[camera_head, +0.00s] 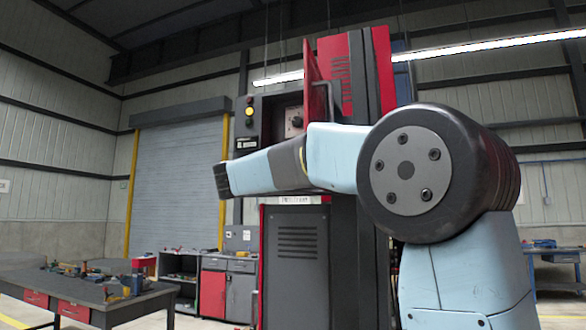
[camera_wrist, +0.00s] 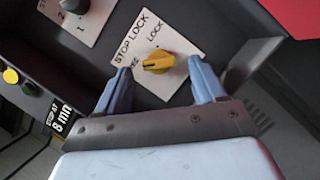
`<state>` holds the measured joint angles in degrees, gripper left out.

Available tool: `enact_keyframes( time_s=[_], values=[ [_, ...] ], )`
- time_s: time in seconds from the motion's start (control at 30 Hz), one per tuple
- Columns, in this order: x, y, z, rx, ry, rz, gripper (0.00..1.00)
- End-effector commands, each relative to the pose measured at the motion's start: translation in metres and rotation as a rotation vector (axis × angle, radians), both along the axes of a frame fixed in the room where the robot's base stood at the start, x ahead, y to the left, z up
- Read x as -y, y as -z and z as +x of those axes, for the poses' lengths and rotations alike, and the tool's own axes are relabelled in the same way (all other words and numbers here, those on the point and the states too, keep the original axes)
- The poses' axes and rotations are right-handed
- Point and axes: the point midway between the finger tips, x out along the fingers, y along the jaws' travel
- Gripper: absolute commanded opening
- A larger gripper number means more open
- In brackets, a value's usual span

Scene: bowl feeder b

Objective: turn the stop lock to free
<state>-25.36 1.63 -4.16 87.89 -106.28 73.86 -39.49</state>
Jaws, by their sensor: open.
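The stop lock is a yellow knob (camera_wrist: 158,62) on a white plate (camera_wrist: 178,40) lettered STOP LOCK, in the wrist view. The left finger covers part of the plate. In the head view my arm hides the stop lock and gripper.
Another white plate with a dark selector (camera_wrist: 75,5) is at the upper left. Yellow (camera_wrist: 11,76) and green lamps and an "8 min" label (camera_wrist: 62,118) are at the left. A red open door (camera_head: 318,75) stands beside the panel. A workbench (camera_head: 90,295) with tools is at the left.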

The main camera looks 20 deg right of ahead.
Motion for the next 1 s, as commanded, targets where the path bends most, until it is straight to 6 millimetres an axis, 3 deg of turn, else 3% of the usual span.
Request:
enact_keyframes(
  time_s=[0.5, 0.7, 1.0],
  values=[
    [-0.072, 0.027, -0.056, -0.002, -0.001, 0.0, 0.7],
    [-0.083, 0.031, -0.065, -0.002, 0.0, 0.001, 0.7],
    [-0.085, 0.032, -0.066, -0.002, 0.0, 0.001, 0.7]
  ],
)
